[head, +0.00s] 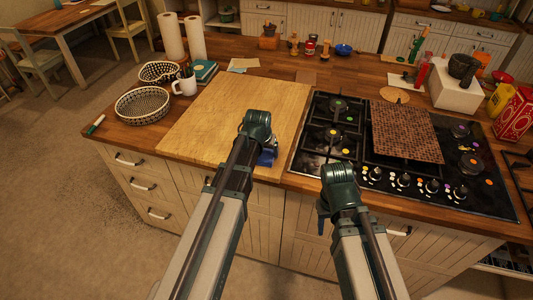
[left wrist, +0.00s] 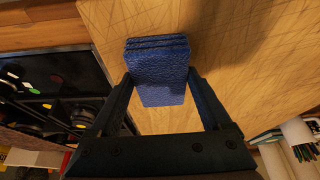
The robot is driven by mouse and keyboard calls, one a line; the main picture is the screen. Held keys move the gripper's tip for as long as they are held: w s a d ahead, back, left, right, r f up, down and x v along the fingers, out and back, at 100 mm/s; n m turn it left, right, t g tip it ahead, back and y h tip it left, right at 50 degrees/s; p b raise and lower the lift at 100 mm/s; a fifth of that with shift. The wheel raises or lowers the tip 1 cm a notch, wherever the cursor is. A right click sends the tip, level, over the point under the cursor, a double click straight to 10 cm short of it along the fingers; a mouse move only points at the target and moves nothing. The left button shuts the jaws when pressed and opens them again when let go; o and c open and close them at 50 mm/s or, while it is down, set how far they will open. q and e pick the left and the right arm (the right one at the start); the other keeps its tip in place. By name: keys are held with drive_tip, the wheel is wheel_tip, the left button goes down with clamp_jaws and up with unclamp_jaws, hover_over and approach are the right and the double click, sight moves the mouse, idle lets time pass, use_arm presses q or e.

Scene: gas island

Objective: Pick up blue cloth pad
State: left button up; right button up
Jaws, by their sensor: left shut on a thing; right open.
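The blue cloth pad (left wrist: 158,75) is a folded, layered blue block seen in the left wrist view. My left gripper (left wrist: 157,90) is shut on it, one finger on each side. In the head view a bit of the pad (head: 267,157) shows beside my left gripper (head: 263,150), at the front right of the wooden board (head: 210,105). The arm hides most of it, and I cannot tell whether the pad touches the board. My right gripper (head: 322,220) is in front of the counter's front edge, below the hob, largely hidden by its own wrist.
The black gas hob (head: 340,165) with a brown mosaic board (head: 405,130) lies to the right. Two patterned baskets (head: 142,106) and a white mug (head: 186,86) stand at left. Two paper rolls (head: 170,37) stand behind. Much of the wooden board is clear.

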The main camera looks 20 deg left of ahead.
sight(265, 153)
use_arm(q)
drive_tip(key=shift+c, duration=0.9)
drive_tip(key=shift+r+p, duration=0.85)
drive_tip(key=shift+p, duration=0.05)
wheel_tip(265, 153, up, 2)
drive_tip(key=shift+r+p, duration=0.1)
drive_tip(key=shift+p, duration=0.9)
drive_tip(key=s+d+r+p, duration=0.1)
drive_tip(key=s+d, duration=1)
drive_tip(key=shift+s, duration=0.35)
